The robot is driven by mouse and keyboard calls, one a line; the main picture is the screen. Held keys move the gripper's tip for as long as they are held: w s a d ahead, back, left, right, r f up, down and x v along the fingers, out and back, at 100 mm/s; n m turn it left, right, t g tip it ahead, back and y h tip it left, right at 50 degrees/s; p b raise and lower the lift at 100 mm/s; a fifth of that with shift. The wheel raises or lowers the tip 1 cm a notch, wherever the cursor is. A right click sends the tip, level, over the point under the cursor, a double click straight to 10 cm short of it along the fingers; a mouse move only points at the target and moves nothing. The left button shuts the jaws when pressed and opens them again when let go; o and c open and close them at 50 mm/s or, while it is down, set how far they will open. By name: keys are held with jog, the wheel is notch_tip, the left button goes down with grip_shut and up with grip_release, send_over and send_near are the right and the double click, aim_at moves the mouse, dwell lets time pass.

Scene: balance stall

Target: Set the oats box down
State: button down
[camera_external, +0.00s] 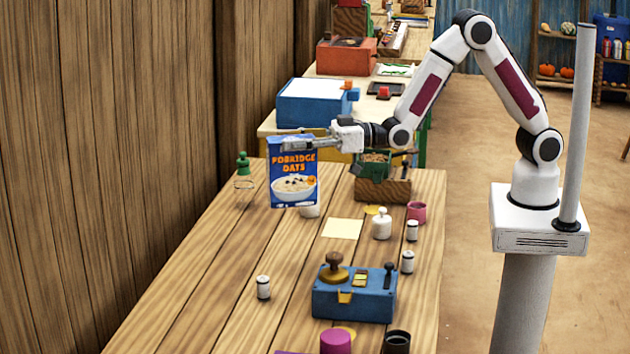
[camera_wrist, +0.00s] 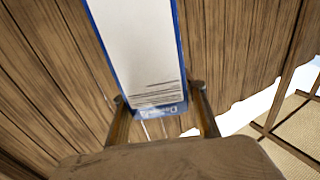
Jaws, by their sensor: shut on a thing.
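The oats box (camera_external: 292,178) is blue, with orange "Porridge Oats" lettering and a bowl picture. It stands upright at the far left part of the wooden table in the external view. My gripper (camera_external: 298,143) is at its top and shut on it. In the wrist view, the side of the box (camera_wrist: 135,45) is white with blue edges, between my two fingers (camera_wrist: 162,108). I cannot tell whether the bottom of the box touches the table.
A green figure (camera_external: 243,165) stands left of the box. A wooden box with a green bin (camera_external: 383,188) is to the right. A yellow paper square (camera_external: 343,229), white jar (camera_external: 382,225) and blue balance (camera_external: 354,296) are nearer. Bare planks (camera_external: 215,290) lie front left.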

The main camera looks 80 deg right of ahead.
aim_at(293, 193)
jog(key=shift+f, duration=1.9)
jog(key=shift+d, duration=0.1)
jog(key=shift+f, duration=3.1)
jog(key=shift+f, duration=2)
jog(key=c, duration=1.2)
grip_release()
jog(key=shift+f, duration=0.1)
